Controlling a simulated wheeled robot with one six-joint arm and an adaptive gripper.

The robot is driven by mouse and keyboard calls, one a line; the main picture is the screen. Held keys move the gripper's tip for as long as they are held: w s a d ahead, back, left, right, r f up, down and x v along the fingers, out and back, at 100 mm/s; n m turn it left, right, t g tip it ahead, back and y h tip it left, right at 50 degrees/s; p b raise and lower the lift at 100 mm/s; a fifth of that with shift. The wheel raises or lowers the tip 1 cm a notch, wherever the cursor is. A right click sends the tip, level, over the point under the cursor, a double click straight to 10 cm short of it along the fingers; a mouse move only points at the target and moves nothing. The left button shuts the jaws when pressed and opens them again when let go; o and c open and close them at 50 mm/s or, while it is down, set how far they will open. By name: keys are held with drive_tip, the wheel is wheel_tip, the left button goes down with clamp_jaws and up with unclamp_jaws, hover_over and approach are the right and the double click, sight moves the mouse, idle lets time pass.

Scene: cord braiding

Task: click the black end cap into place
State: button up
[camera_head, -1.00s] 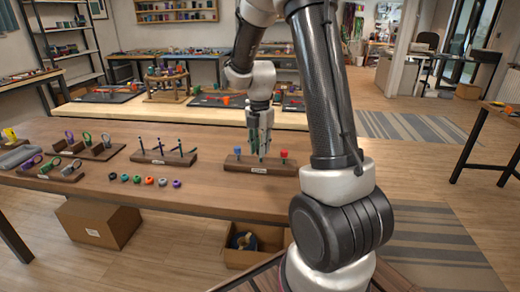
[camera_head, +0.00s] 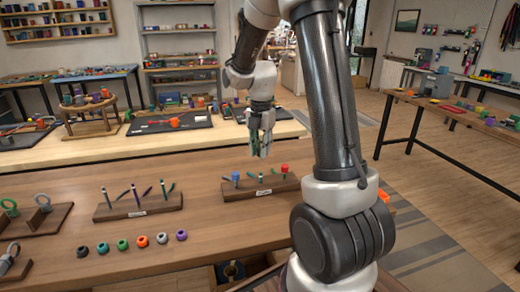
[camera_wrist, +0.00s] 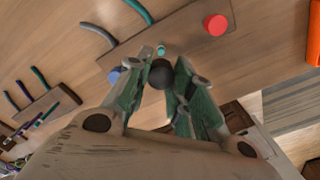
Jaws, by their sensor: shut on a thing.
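The black end cap (camera_wrist: 161,73) is between the fingertips of my gripper (camera_wrist: 159,82) in the wrist view; my gripper is shut on it. A short teal cord end (camera_wrist: 161,49) shows just beyond the cap, apart from it in the picture. It stands at the middle of a wooden block (camera_head: 245,193), between a blue cap (camera_head: 236,177) and a red cap (camera_head: 284,169). In the head view, my gripper (camera_head: 261,154) hangs above this block with a visible gap. The cap is too small to make out there.
A second wooden block (camera_head: 165,204) with several cords stands to the left. Several coloured rings, including an orange one (camera_head: 142,242), lie in a row in front. Holders with looped cords (camera_head: 40,222) are at far left. Bare tabletop separates the blocks and rings.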

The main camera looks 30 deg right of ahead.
sight(260, 173)
drive_tip(key=shift+f, duration=3.35)
drive_tip(key=shift+o, duration=0.4)
clamp_jaws()
drive_tip(key=shift+f, duration=0.9)
drive_tip(key=o, duration=0.7)
unclamp_jaws()
drive_tip(key=shift+o, duration=1.4)
drive_tip(key=shift+r, duration=0.1)
